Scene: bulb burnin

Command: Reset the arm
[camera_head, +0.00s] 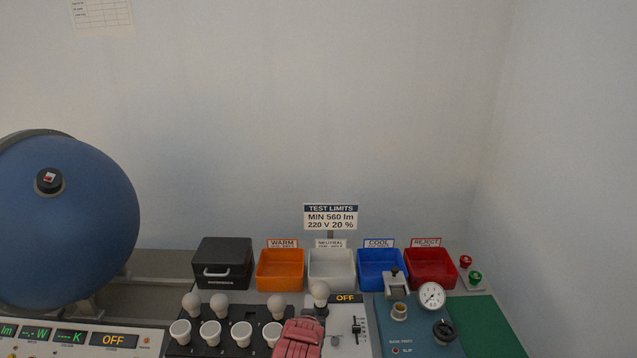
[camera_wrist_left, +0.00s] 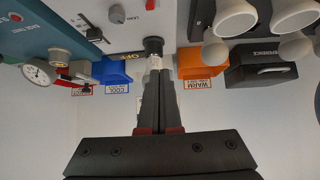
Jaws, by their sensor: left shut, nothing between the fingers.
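In the head view the bulb (camera_head: 320,291) sits upright in the black test socket.
A black case (camera_head: 223,263), an orange bin (camera_head: 280,270), a white bin (camera_head: 331,270), a blue bin (camera_head: 381,270) and a red bin (camera_head: 431,268) line the back. Several bulbs stand in a black rack. A blue sphere (camera_head: 70,225) stands left.

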